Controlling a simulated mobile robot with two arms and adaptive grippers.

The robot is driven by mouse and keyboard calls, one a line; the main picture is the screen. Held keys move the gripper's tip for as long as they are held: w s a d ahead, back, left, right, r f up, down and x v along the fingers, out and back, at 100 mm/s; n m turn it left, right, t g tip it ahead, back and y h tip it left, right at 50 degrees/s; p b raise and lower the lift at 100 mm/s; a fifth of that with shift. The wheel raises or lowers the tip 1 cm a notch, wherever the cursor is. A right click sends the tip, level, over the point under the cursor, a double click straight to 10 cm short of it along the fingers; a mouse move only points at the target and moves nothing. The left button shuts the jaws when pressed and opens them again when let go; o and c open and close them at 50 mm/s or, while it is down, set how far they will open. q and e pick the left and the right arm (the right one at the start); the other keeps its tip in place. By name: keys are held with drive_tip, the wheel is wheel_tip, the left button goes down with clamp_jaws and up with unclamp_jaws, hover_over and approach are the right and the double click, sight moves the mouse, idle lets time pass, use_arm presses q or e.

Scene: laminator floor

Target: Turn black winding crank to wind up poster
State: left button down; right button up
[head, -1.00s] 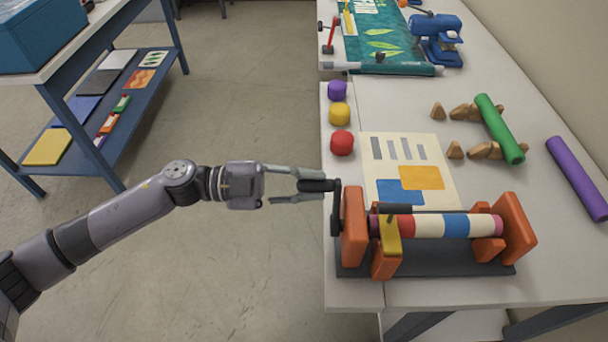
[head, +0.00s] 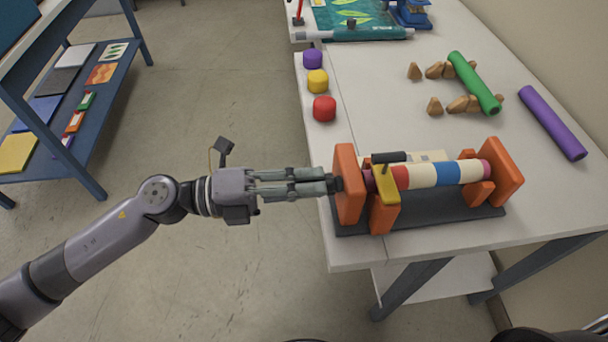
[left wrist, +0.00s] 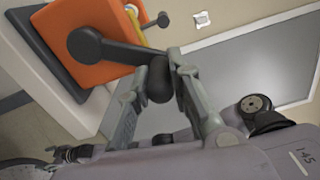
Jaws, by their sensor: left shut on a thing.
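The winder has orange end supports (head: 347,185) on a dark base (head: 420,212) at the table's near edge. Its roller (head: 446,174) has red, cream and blue bands. A short strip of the poster (head: 432,156) shows behind the roller. The black winding crank (head: 338,184) is at the winder's left end, mostly hidden by my fingers in the head view. In the left wrist view its arm (left wrist: 115,53) runs from the hub on the orange support to the handle. My left gripper (head: 322,182) is shut on the handle (left wrist: 158,80). My right gripper is not in view.
A yellow bracket (head: 384,184) stands at the roller's left part. Purple, yellow and red (head: 324,108) blocks line the table's left edge. A green roll (head: 473,82) lies on wooden wedges and a purple roll (head: 553,122) lies at right. A blue shelf (head: 82,160) stands at left across open floor.

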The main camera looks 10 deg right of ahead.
use_arm(q)
drive_tip(key=s+f+m+b, duration=0.2)
drive_tip(key=f+m, duration=0.1)
drive_tip(key=shift+s+m, duration=0.3)
drive_tip(key=shift+s, duration=0.05)
drive_tip(key=shift+f+b, duration=0.1)
drive_tip(key=shift+b, duration=0.2)
drive_tip(key=c, duration=1.4)
unclamp_jaws()
drive_tip(key=shift+c, duration=0.2)
